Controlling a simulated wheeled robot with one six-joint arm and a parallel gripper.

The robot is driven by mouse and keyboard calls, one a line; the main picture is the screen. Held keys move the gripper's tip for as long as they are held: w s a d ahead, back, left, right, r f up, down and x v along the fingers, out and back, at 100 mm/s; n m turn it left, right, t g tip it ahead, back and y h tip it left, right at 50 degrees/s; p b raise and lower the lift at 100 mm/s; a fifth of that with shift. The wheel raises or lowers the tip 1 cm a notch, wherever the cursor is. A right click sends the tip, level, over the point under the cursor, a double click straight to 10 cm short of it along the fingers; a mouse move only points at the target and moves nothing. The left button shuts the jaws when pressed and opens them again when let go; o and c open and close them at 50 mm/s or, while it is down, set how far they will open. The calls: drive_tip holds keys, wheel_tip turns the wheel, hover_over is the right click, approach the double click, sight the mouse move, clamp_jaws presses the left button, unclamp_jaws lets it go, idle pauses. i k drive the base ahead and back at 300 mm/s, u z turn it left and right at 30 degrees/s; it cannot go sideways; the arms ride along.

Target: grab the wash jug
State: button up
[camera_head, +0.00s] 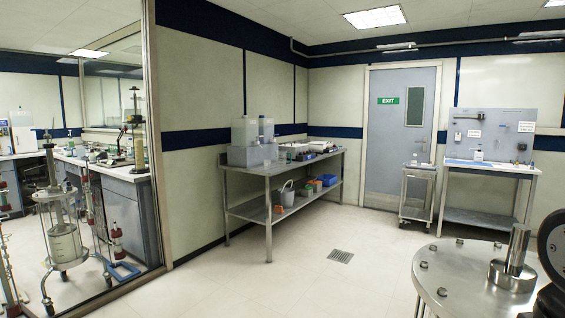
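No object is clearly recognisable as the wash jug. A small pale vessel with a thin raised handle (288,194) stands on the lower shelf of the steel bench (268,204) near the middle; it is too small to tell whether it is the jug. A small white bottle (478,155) stands on the right-hand bench (490,168), and a small container (413,159) sits on the trolley (417,190). My gripper is not in view.
A round bolted steel top (450,275) with an upright cylinder fills the lower right, close by, beside a dark round part. A glass partition (110,130) stands at the left. The middle floor (300,275) is clear, with a flush drain grate (341,256).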

sight(281, 157)
drive_tip(key=u, duration=0.35)
drive_tip(key=k, duration=0.4)
drive_tip(key=u, duration=0.9)
drive_tip(key=i, duration=2.4)
drive_tip(key=z, duration=0.25)
drive_tip(key=i, duration=2.25)
drive_tip(key=z, duration=0.7)
drive_tip(key=i, duration=2.35)
drive_tip(key=z, duration=1.05)
drive_tip(key=i, duration=1.35)
drive_tip(key=z, duration=0.3)
